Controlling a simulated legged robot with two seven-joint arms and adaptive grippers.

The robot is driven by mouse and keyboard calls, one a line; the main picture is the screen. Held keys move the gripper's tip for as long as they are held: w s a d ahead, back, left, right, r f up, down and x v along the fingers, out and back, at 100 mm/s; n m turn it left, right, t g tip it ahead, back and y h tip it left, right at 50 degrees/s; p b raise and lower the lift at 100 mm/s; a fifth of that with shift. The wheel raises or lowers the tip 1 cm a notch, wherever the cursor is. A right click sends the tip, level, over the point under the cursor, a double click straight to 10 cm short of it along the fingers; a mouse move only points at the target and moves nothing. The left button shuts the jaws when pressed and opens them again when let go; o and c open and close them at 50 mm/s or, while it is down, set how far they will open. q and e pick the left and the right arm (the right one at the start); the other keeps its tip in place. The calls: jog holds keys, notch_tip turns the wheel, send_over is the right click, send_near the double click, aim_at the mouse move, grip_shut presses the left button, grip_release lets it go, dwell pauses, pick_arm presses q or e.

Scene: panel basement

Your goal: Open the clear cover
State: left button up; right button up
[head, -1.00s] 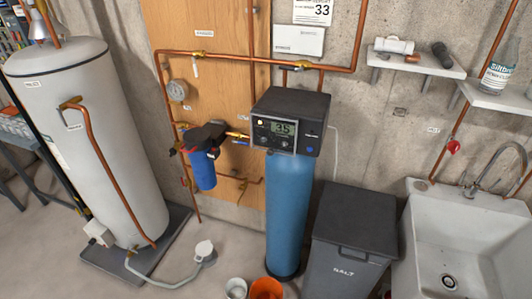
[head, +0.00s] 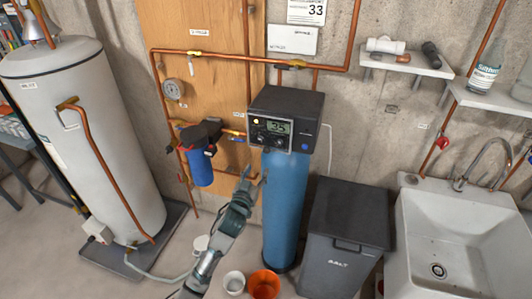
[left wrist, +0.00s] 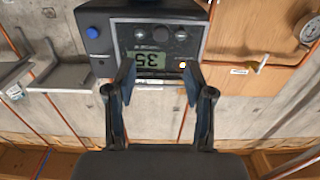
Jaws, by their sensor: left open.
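The dark control head (head: 287,105) sits on top of the blue tank (head: 286,205). Its front panel with the lit display (head: 278,127) faces me; a clear cover over it cannot be made out for sure. In the left wrist view the same display (left wrist: 149,60) appears upside down, with knobs and a yellow light beside it. My left gripper (head: 252,178) is open and empty, in front of the tank and below the control head. In the left wrist view its two fingers (left wrist: 160,78) stand apart with the panel beyond them. My right gripper is not in view.
A blue filter housing (head: 200,165) hangs on copper pipes left of the tank. A dark salt bin (head: 345,235) stands to its right, beside a white sink (head: 455,240). An orange bucket (head: 264,284) is on the floor. A white heater tank (head: 85,130) stands left.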

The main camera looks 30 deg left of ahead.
aim_at(266, 152)
pick_arm(q)
jog(key=x, duration=1)
jog(key=shift+w+a+f, duration=0.1)
jog(key=shift+w, duration=0.5)
jog(key=shift+a, duration=0.1)
grip_shut()
